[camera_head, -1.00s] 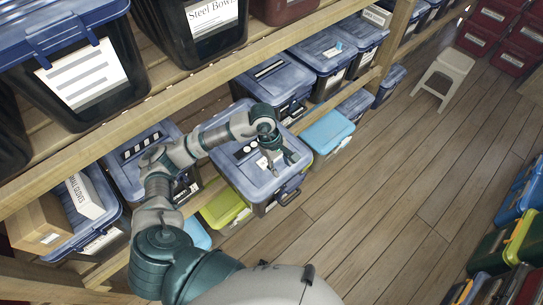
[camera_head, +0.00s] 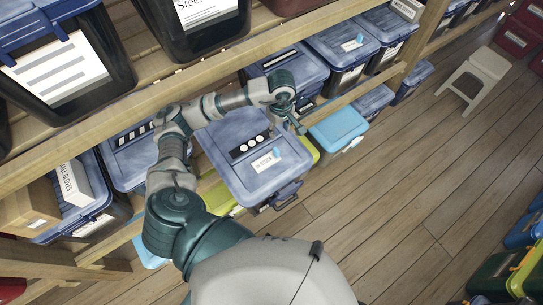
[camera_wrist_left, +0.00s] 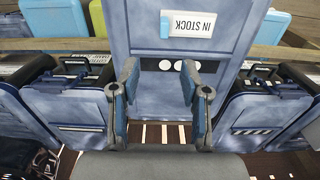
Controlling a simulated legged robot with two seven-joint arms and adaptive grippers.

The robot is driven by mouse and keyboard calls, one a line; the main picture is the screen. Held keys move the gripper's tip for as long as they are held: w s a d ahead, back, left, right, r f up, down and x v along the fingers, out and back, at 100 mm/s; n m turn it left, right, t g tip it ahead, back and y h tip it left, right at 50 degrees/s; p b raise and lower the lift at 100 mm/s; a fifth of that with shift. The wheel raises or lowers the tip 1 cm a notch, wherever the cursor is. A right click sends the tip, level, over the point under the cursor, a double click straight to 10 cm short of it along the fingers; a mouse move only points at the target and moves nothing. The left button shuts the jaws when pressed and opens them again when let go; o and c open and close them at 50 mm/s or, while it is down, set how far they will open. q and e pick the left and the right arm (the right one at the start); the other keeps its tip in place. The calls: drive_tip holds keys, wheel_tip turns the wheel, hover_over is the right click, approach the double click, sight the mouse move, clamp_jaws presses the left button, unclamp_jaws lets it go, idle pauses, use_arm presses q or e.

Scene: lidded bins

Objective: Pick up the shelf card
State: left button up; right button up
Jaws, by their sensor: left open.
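The shelf card (camera_head: 264,162), a small white card reading "IN STOCK" with a light blue piece at one end, lies on the blue lid (camera_head: 228,176) of a bin. In the left wrist view the card (camera_wrist_left: 195,24) is at the top, beyond the fingertips. My left gripper (camera_head: 297,121) is open and empty above the lid's far right corner, apart from the card. Its two spread fingers (camera_wrist_left: 158,82) show in the wrist view. My right gripper is not in view.
Three white dots on a black strip (camera_head: 249,145) mark the same lid. Lidded bins stand along the wooden shelf beam (camera_head: 130,100). A light blue bin (camera_head: 338,124) is to the right. A white stool (camera_head: 478,75) stands on the open wooden floor (camera_head: 400,190).

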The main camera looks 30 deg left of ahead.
sight(276, 149)
use_arm(q)
drive_tip(key=f+b, duration=0.2)
drive_tip(key=f, duration=0.3)
drive_tip(key=f+b, duration=0.2)
drive_tip(key=f, duration=0.2)
drive_tip(key=shift+a+f, duration=0.2)
drive_tip(key=shift+f, duration=0.2)
drive_tip(key=shift+a+f, duration=0.25)
drive_tip(key=shift+f, duration=0.2)
drive_tip(key=f, duration=0.1)
drive_tip(key=f+b, duration=0.1)
drive_tip(key=f, duration=0.1)
drive_tip(key=f+b, duration=0.1)
drive_tip(key=f, duration=0.1)
drive_tip(key=shift+s+d, duration=0.25)
drive_tip(key=shift+d, duration=0.1)
drive_tip(key=shift+r, duration=0.1)
drive_tip(key=shift+a, duration=0.3)
clamp_jaws()
